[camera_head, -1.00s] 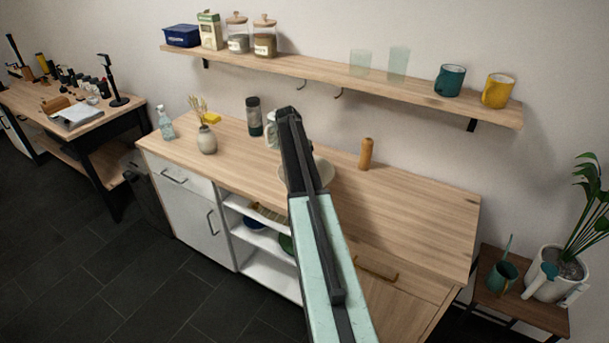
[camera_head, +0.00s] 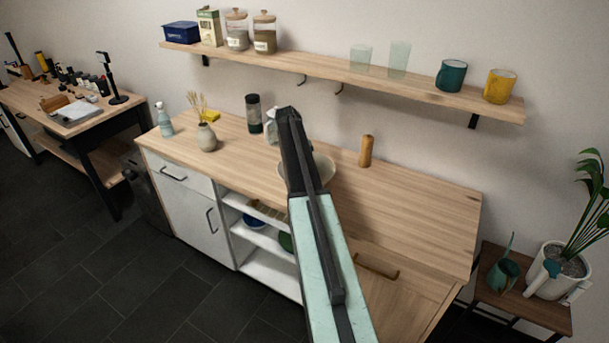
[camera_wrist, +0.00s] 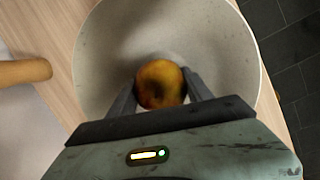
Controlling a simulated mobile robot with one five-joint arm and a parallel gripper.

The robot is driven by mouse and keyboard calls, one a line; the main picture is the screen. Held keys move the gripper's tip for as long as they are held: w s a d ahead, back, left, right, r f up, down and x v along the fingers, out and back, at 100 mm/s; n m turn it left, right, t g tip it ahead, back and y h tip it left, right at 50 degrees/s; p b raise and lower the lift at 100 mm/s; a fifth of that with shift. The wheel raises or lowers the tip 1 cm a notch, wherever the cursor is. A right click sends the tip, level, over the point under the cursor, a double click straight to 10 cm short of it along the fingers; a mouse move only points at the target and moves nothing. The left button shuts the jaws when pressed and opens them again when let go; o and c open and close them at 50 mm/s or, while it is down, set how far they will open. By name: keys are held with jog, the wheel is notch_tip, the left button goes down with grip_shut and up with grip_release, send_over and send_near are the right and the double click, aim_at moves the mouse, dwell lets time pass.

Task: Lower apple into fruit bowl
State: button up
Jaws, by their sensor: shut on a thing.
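The apple (camera_wrist: 161,83) is yellow and red. In the wrist view it sits between the two fingers of my gripper (camera_wrist: 160,92), which is shut on it. The fruit bowl (camera_wrist: 105,50) is pale grey and wide, and it lies behind the apple in that view. The apple appears over the inside of the bowl; I cannot tell whether it touches the bottom. In the head view, my arm hides the apple and most of the bowl; part of the bowl's rim (camera_head: 325,170) shows to the right of the arm on the counter.
A wooden pepper mill (camera_head: 366,151) stands right of the bowl. A vase (camera_head: 206,137) is further left. The right side of the counter (camera_head: 420,205) is clear.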

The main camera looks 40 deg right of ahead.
jog(key=shift+f, duration=0.1)
jog(key=o, duration=1.6)
jog(key=p+v, duration=0.7)
jog(key=v, duration=0.1)
jog(key=shift+p, duration=0.35)
